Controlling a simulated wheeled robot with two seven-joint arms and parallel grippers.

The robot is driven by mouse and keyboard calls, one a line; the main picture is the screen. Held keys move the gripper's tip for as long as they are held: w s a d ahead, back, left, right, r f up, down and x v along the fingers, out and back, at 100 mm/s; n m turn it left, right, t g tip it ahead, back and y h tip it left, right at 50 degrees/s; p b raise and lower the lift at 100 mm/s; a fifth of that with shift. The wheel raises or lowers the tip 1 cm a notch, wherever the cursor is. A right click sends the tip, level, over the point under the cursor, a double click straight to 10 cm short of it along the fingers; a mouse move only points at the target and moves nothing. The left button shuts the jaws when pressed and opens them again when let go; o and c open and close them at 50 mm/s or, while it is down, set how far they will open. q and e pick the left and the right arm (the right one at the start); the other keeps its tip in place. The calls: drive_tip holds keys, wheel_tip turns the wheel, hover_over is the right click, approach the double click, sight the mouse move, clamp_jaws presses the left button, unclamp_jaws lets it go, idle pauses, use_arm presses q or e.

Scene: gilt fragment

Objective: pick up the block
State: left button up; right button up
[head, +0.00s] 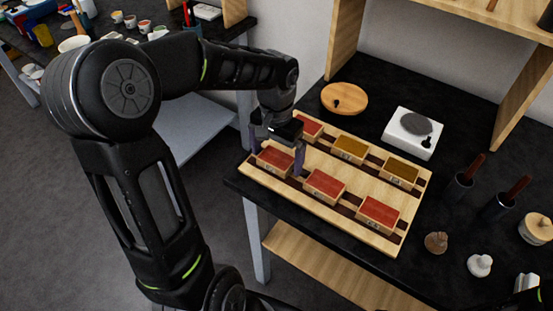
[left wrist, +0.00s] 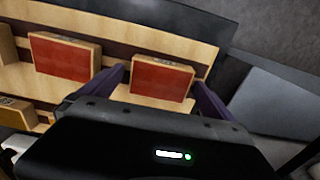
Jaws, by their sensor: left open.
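A wooden tray (head: 392,243) holds several blocks in two rows. The near row has red-topped blocks: one at left (head: 275,162), one in the middle (head: 325,184) and one at right (head: 378,214). The far row has a red-topped block (head: 309,128) and two ochre-topped blocks (head: 350,148). My left gripper (head: 277,154) is open, pointing down, with its fingers on either side of the near-left red block. In the left wrist view, that block (left wrist: 161,79) shows between the purple fingers, and the middle red block (left wrist: 64,57) is to its left. I cannot tell whether the fingers touch it. My right gripper is not in view.
Behind the tray are a round wooden dish (head: 344,98) and a white scale (head: 412,133). At right stand dark holders with red-brown handles (head: 460,185) and small knobbed pieces (head: 479,265). A wooden shelf frame rises at the back. The tray's left end is near the table edge.

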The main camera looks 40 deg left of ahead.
sight(276, 158)
use_arm(q)
drive_tip(key=shift+c, duration=0.3)
drive_tip(key=c, duration=1.3)
drive_tip(key=shift+r, duration=0.1)
wheel_tip(276, 158, up, 10)
drive_tip(key=shift+f, duration=0.1)
idle(1.0)
